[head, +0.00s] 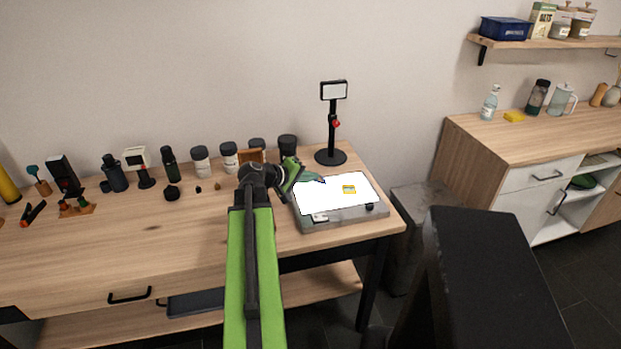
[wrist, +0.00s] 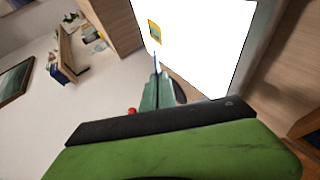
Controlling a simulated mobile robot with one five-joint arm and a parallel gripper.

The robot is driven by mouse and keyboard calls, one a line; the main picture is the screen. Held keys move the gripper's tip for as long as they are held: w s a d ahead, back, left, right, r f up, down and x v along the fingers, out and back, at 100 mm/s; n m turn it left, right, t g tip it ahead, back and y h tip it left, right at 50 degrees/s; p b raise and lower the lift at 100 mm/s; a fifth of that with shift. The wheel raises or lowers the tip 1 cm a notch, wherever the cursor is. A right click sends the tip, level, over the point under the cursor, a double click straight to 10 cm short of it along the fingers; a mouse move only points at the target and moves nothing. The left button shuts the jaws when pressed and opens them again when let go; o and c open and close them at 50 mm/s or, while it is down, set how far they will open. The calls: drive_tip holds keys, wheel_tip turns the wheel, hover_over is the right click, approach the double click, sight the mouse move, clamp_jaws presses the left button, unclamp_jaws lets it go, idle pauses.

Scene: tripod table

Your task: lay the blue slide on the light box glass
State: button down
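The light box (head: 346,217) stands at the right end of the wooden table, its glass glowing white. A yellow slide (head: 349,189) lies on the glass; it also shows in the wrist view (wrist: 154,32). My gripper (head: 312,178) is over the left back part of the glass. In the wrist view its fingers (wrist: 157,84) are together on the thin blue slide (wrist: 157,62), which is seen nearly edge-on and sticks out past the fingertips. How far the slide is above the glass is hard to tell.
A black stand with a small white screen (head: 333,91) rises behind the light box. Dark and white jars (head: 200,160) and an orange-brown box (head: 250,156) stand along the back, left of it. The glass right of my gripper is clear except for the yellow slide.

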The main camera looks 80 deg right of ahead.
sight(310, 197)
drive_tip(key=shift+f+b, duration=2.25)
drive_tip(key=shift+f, duration=0.35)
drive_tip(key=c, duration=1.6)
unclamp_jaws()
drive_tip(key=shift+r, duration=0.1)
drive_tip(key=shift+a, duration=0.1)
